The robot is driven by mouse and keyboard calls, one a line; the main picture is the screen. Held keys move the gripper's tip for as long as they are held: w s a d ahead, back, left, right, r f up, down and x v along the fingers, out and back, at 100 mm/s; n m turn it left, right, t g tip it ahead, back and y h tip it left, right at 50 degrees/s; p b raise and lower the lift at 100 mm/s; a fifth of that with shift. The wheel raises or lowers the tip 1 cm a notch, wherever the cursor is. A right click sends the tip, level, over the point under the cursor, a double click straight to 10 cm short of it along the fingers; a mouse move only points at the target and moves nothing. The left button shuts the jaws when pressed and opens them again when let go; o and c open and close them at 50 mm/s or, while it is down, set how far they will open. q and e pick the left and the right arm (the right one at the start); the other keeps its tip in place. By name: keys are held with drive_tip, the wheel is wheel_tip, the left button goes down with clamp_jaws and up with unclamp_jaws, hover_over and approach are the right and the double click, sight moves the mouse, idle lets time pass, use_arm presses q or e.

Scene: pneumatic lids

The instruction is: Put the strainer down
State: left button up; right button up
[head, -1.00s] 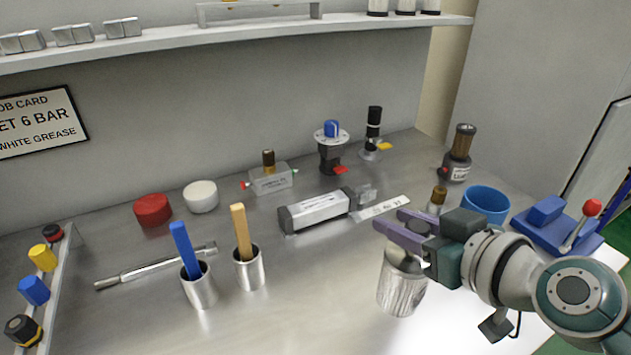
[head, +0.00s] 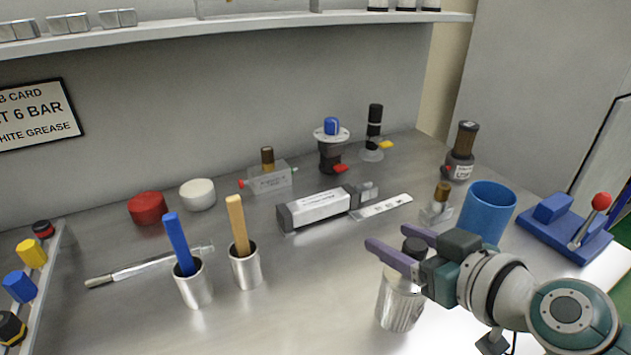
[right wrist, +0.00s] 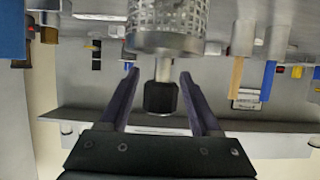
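The strainer (head: 401,302) is a perforated metal cylinder with a stem and a black knob on top. In the head view it stands upright, apparently on the steel bench. My right gripper (head: 403,247) is at its top, one finger on each side of the black knob (head: 415,247). In the right wrist view the strainer (right wrist: 165,18) shows at the top. Its knob (right wrist: 160,98) lies between the fingers of my right gripper (right wrist: 160,78), with a clear gap on both sides. The right gripper is open. My left gripper is not in view.
A blue cup (head: 487,210) and a blue base with a red-knobbed lever (head: 570,228) are to the right. A cylinder (head: 318,208) lies behind. Two metal cups (head: 194,288) (head: 246,270) with sticks are to the left. Bare bench lies between them and the strainer.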

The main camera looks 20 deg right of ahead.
drive_tip(key=shift+r+p, duration=0.35)
drive_tip(key=a+v, duration=0.1)
drive_tip(key=v, duration=1.1)
drive_tip(key=s+a+f+n+g+y, duration=0.1)
drive_tip(key=s+a+n+g+y, duration=0.3)
drive_tip(key=a, duration=0.5)
drive_tip(key=s+d+m+g+h, duration=0.2)
drive_tip(key=s+d+g+h, duration=0.1)
drive_tip(key=s+g+h, duration=0.1)
drive_tip(key=shift+s+r+m+g+h, duration=0.15)
drive_tip(key=shift+s+m+g+h, duration=0.25)
drive_tip(key=shift+s+g, duration=0.55)
